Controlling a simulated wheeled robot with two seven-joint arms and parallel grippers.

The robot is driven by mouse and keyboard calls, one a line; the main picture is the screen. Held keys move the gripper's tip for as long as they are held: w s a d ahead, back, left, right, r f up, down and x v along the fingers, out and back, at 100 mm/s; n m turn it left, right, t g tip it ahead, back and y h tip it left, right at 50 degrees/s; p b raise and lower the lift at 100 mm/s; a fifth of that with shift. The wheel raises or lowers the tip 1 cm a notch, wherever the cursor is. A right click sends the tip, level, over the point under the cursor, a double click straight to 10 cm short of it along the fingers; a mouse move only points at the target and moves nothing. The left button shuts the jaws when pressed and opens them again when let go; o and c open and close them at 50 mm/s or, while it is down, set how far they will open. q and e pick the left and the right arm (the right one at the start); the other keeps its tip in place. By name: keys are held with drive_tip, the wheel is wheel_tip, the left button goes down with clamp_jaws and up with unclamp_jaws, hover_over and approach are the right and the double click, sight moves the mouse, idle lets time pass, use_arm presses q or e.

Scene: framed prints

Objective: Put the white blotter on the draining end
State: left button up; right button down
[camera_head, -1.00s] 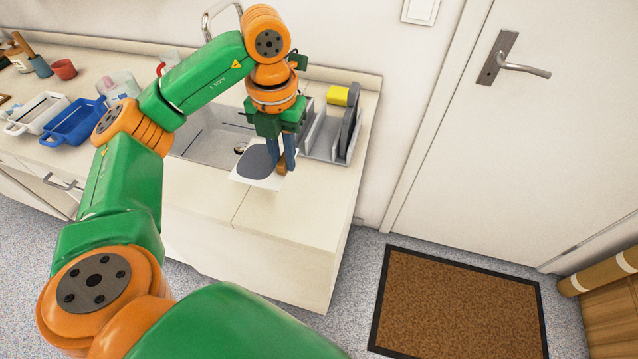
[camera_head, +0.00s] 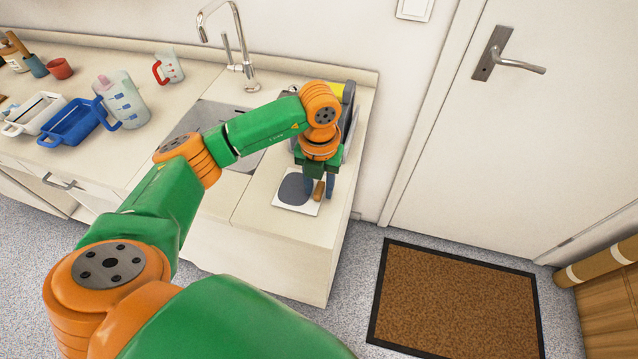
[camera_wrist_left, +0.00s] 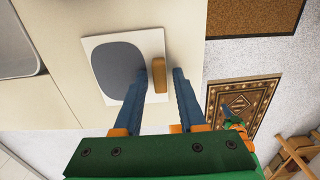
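The white blotter (camera_head: 286,205) is a pale square with a dark grey rounded patch and a brown handle. It lies on the pale counter at the draining end (camera_head: 267,215), right of the sink. It also shows in the left wrist view (camera_wrist_left: 97,43), looking flat on the counter. My left gripper (camera_head: 319,188) is above its right part. Its blue fingers stand on either side of the handle, with a visible gap, in the left wrist view (camera_wrist_left: 161,72). It looks open.
The sink (camera_head: 205,118) with a tap (camera_head: 246,75) is to the left. A rack with a yellow item is behind my left arm, mostly hidden. Blue (camera_head: 72,128) and white (camera_head: 33,116) trays and a jug (camera_head: 124,100) stand further left. The counter's right edge is close.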

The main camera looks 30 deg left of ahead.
use_arm(q)
drive_tip(key=shift+r, duration=0.5)
wheel_tip(320, 180, up, 6)
drive_tip(key=shift+w+r+b, duration=0.1)
drive_tip(key=shift+r+b, duration=0.1)
drive_tip(key=shift+b, duration=0.25)
wheel_tip(320, 180, up, 5)
drive_tip(key=shift+f+p, duration=0.1)
drive_tip(key=shift+p, duration=0.5)
